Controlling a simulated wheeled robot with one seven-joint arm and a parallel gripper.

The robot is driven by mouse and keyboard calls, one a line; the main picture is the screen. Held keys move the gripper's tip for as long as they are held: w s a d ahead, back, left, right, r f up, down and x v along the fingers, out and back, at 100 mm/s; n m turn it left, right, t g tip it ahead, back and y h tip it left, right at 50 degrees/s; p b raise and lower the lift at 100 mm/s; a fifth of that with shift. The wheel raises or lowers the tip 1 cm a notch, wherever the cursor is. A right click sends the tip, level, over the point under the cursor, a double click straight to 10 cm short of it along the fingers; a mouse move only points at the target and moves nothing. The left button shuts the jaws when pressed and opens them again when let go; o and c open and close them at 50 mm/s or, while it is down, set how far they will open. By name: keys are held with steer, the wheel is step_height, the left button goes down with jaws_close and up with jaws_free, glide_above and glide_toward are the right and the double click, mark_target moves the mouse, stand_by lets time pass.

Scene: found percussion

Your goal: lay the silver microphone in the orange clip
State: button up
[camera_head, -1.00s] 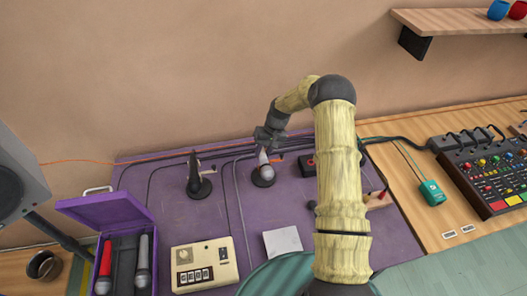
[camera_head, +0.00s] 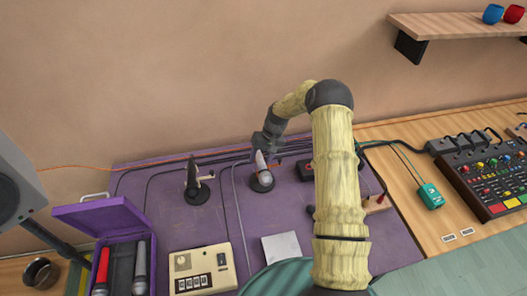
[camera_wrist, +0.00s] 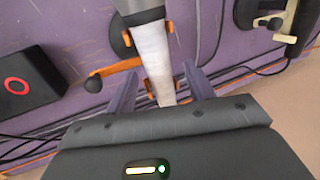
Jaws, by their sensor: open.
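The silver microphone (camera_head: 261,164) lies tilted on a stand with a round dark base, at the back middle of the purple table. In the wrist view its pale silver handle (camera_wrist: 153,54) runs between the parts of the orange clip (camera_wrist: 119,67), which show on both sides of it. The handle appears to rest in the clip; how deeply it is seated cannot be told. My gripper (camera_wrist: 162,88) is open, with one finger on each side of the handle's tail end. In the head view my gripper (camera_head: 265,143) is just behind and above the microphone.
A second stand (camera_head: 195,187) with a pale clip is to the left. A purple case (camera_head: 105,214) holds a red and a grey microphone. A cream box (camera_head: 203,268), white pad (camera_head: 281,247) and dark red-button box (camera_wrist: 28,85) stand nearby. Cables run along the wall.

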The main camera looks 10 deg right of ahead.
steer(key=b+v, duration=0.4)
steer(key=v, duration=1.3)
steer(key=shift+r, duration=0.15)
steer(key=shift+s, duration=0.1)
steer(key=s+a+t+h, duration=0.1)
steer(key=s+a, duration=0.1)
steer(key=s, duration=1.2)
steer(key=s+a+r+t+h, duration=0.1)
steer(key=s+a+t+h, duration=0.1)
steer(key=s, duration=1.3)
steer(key=shift+s+a+r+h, duration=0.25)
steer(key=shift+s+a+h, duration=0.05)
steer(key=shift+a, duration=0.45)
steer(key=c, duration=0.3)
steer(key=shift+w, duration=0.1)
steer(key=shift+c, duration=0.3)
